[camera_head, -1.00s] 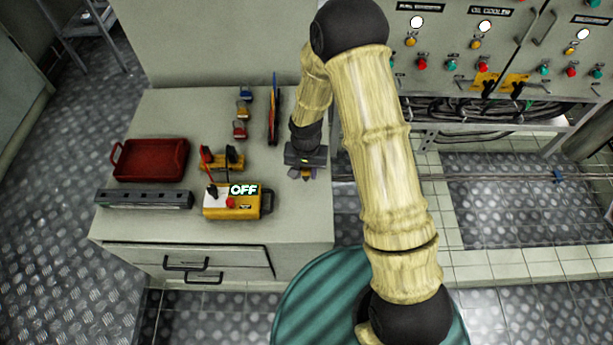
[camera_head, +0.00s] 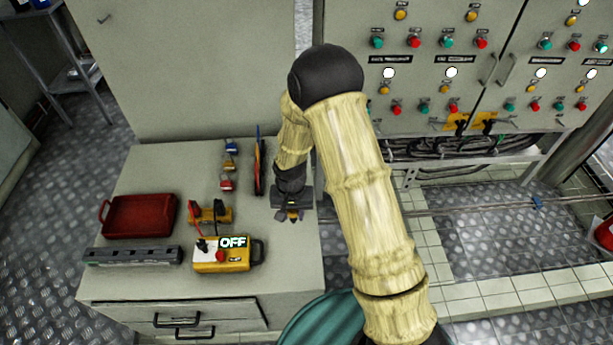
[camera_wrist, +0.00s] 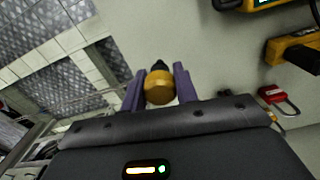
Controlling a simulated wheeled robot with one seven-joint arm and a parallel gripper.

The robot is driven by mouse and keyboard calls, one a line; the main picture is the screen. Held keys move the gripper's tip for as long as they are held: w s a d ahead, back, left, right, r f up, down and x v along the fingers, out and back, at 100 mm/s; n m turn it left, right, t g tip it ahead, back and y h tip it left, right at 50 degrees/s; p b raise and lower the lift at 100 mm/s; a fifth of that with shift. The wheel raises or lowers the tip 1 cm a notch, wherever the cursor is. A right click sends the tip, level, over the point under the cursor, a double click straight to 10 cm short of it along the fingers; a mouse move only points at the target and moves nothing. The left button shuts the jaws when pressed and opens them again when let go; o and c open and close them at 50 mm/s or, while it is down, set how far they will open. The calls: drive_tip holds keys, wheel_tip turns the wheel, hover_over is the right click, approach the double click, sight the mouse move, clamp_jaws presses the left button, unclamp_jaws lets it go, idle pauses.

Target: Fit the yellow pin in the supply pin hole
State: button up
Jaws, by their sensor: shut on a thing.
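My gripper (camera_wrist: 159,92) is shut on the yellow pin (camera_wrist: 158,87), which shows in the wrist view as a round yellow head with a dark part beyond it, between two purple fingers. In the head view my gripper (camera_head: 292,217) is over the right part of the grey bench top (camera_head: 285,262). The pin is too small there to tell whether it touches the bench. I cannot make out the supply pin hole in either view.
An electrical cabinet (camera_head: 440,50) stands at the back right. The bench front right is clear.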

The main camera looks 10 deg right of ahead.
drive_tip(key=w+d+r+n, duration=0.1)
drive_tip(key=w+d+r, duration=0.1)
drive_tip(key=d, duration=0.4)
drive_tip(key=w+d+r, duration=0.2)
drive_tip(key=d, duration=0.5)
drive_tip(key=shift+d+r+n, duration=0.2)
drive_tip(key=shift+r+n, duration=0.2)
drive_tip(key=shift+w+d, duration=0.1)
drive_tip(key=shift+w, duration=0.05)
